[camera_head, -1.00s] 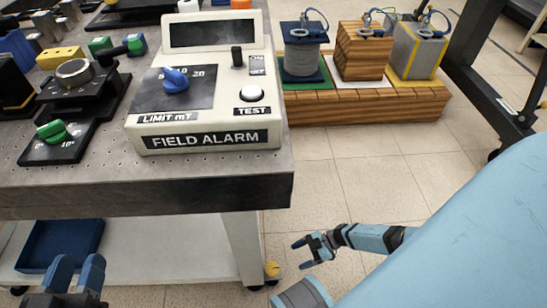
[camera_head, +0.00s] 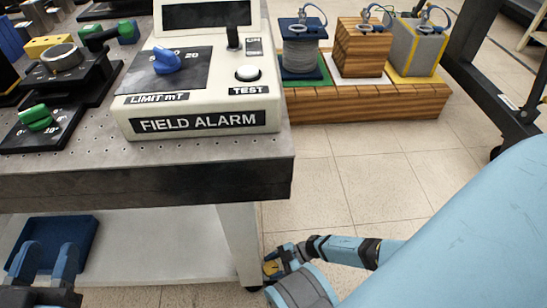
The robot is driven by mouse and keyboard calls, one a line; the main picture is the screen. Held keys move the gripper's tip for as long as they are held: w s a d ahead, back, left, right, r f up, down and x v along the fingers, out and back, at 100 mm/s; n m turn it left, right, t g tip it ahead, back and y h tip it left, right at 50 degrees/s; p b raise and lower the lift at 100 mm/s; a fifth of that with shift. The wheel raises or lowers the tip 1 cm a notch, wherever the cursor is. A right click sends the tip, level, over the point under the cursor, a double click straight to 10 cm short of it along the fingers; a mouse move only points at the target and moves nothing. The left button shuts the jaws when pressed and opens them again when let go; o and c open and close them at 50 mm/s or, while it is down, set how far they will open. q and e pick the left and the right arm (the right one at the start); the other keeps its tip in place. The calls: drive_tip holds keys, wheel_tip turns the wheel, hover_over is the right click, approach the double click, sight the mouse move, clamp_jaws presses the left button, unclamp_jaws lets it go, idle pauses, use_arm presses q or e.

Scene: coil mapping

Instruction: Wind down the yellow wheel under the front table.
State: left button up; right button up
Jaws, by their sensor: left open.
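The yellow wheel (camera_head: 270,268) is small and low beside the foot of the front table's leg. Part of it is hidden by my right gripper (camera_head: 275,262), whose dark blue fingers are at the wheel. I cannot tell whether those fingers are closed on it. The front table (camera_head: 150,187) has a grey perforated top with a thick dark edge and a white leg. My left gripper (camera_head: 46,258) is at the lower left, open and empty, in front of the lower shelf and away from the wheel.
A white field alarm box (camera_head: 200,122) with a blue knob stands near the table's edge. A blue tray (camera_head: 75,243) lies on the lower shelf. Tiled floor between is clear. A black frame (camera_head: 490,75) stands at right.

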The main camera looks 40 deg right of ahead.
drive_tip(key=c, duration=0.4)
drive_tip(key=shift+o, duration=0.2)
drive_tip(key=shift+s+a+r+m+t+p, duration=0.15)
drive_tip(key=shift+r+m+t+p, duration=0.1)
drive_tip(key=shift+m+t+p, duration=0.5)
drive_tip(key=shift+m+t+h+p, duration=0.3)
drive_tip(key=shift+m+t+h, duration=0.05)
drive_tip(key=shift+t+h, duration=0.1)
drive_tip(key=shift+f+m+t+h, duration=0.15)
drive_tip(key=shift+m+t+h, duration=0.1)
drive_tip(key=shift+m+t, duration=0.15)
drive_tip(key=shift+f, duration=0.1)
drive_tip(key=o, duration=0.7)
drive_tip(key=shift+c, duration=0.2)
use_arm(q)
drive_tip(key=shift+s+d+f+n+g+y, duration=0.2)
drive_tip(key=shift+s+d+n+g+y, duration=0.15)
drive_tip(key=shift+n, duration=0.45)
drive_tip(key=shift+r, duration=0.1)
